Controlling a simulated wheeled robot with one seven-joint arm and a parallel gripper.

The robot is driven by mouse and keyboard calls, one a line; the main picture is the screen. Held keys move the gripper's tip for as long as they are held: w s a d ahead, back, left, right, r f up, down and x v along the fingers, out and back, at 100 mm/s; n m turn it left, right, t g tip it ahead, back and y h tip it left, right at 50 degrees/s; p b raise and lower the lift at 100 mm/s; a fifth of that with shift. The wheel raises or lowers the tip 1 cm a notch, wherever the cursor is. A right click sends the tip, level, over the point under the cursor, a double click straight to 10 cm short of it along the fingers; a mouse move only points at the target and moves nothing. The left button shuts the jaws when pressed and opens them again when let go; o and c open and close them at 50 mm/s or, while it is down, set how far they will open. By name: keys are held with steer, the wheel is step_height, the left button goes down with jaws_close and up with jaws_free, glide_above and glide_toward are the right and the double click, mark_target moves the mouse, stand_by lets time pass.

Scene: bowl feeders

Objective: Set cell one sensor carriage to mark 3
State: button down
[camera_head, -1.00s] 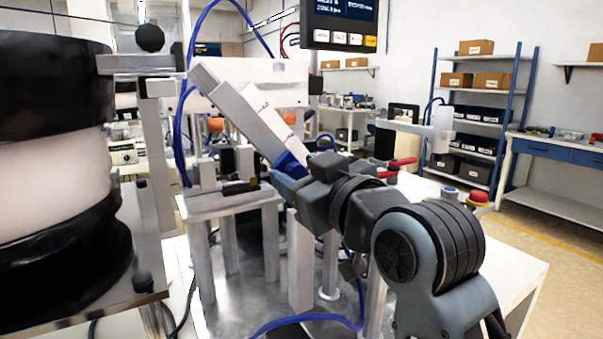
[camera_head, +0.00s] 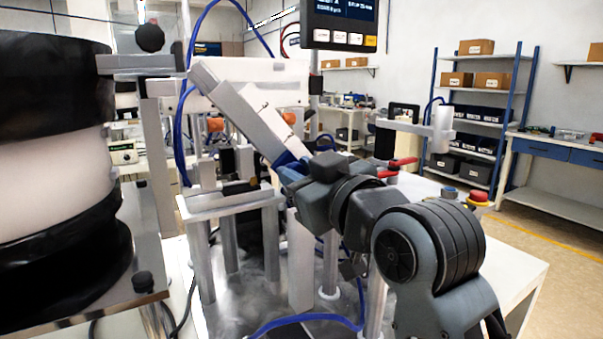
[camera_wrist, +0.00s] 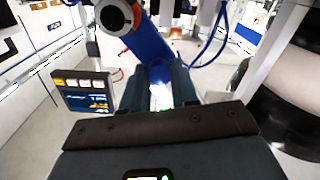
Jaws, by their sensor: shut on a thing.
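In the head view my dark wrist and arm come in from the lower right and cover the grasp. A long light-grey bar (camera_head: 243,108) slants down from upper left to blue parts (camera_head: 290,168) beside my wrist. I cannot read any marks, so the carriage's position on a scale cannot be told.
A large black and white bowl feeder (camera_head: 50,180) stands close at left. A grey metal stand (camera_head: 232,203) is in front of the bar. A display (camera_head: 340,22) hangs above. Red levers (camera_head: 400,163) and a red button (camera_head: 478,197) lie right of my wrist. Blue hoses loop around.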

steer(key=s+a+r+p, duration=0.1)
steer(key=a+r+p, duration=0.1)
steer(key=r, duration=0.1)
steer(key=s+a+r+p, duration=0.1)
steer(key=a+r+p, duration=0.1)
steer(key=r+p, duration=0.1)
steer(key=s+a+r+p, duration=0.2)
steer(key=r+p, duration=0.1)
steer(key=shift+r, duration=0.15)
steer(key=shift+s+a+r+p, duration=0.35)
steer(key=shift+a+r+p, duration=0.05)
steer(key=c, duration=1.2)
jaws_free()
steer(key=shift+a, duration=0.1)
steer(key=o, duration=0.3)
steer(key=shift+f, duration=0.1)
steer(key=shift+o, duration=0.2)
steer(key=b+v, duration=0.1)
steer(key=v, duration=0.6)
steer(key=shift+s+d, duration=0.3)
